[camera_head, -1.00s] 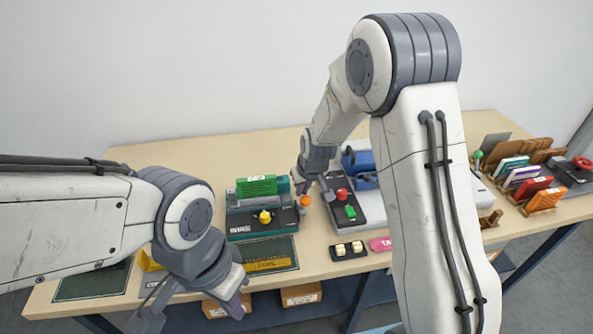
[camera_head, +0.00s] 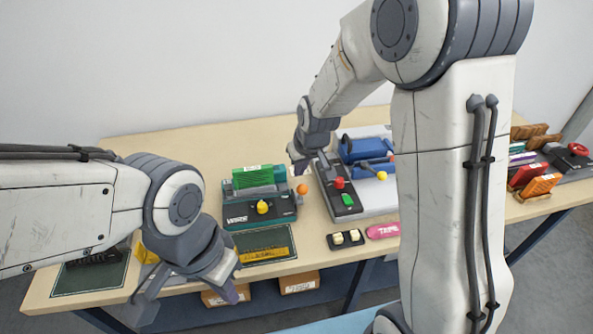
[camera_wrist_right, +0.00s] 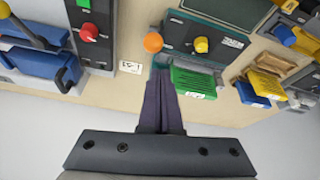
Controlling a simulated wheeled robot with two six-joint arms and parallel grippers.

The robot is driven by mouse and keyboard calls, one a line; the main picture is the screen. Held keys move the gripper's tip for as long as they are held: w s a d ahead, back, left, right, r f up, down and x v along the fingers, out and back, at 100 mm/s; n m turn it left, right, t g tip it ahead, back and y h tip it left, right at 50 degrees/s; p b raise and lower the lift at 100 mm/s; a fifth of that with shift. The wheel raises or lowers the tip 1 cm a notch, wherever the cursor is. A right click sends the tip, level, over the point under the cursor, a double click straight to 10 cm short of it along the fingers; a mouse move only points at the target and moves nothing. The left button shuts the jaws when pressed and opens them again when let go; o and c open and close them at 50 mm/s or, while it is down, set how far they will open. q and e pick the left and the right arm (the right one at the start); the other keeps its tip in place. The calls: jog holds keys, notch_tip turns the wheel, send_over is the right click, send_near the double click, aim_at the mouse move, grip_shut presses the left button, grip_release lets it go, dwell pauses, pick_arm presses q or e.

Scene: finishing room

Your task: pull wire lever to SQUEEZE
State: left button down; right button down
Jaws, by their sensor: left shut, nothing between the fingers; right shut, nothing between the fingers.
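The teal unit marked WIRE (camera_head: 237,219) stands mid-table with a yellow knob (camera_head: 262,207) and a ribbed green block (camera_head: 253,177). Its lever's orange ball (camera_head: 302,189) is at its right side; the ball also shows in the right wrist view (camera_wrist_right: 153,42). The shaft is mostly hidden, and I cannot read any SQUEEZE mark. My right gripper (camera_head: 299,171) is shut and empty, just behind the ball; in its wrist view the fingertips (camera_wrist_right: 161,76) are apart from the ball. My left gripper (camera_head: 229,292) is shut and empty at the table's front edge.
Right of the ball is a black panel with a red knob (camera_head: 339,183) and a green button (camera_head: 347,200), beside a blue clamp-like device (camera_head: 362,150). A small white label (camera_wrist_right: 130,67) lies near the ball. A dark green mat (camera_head: 267,240) lies in front of the unit.

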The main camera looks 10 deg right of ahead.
jog(key=s+r, duration=0.2)
jog(key=shift+s+d, duration=0.15)
jog(key=shift+s, duration=0.25)
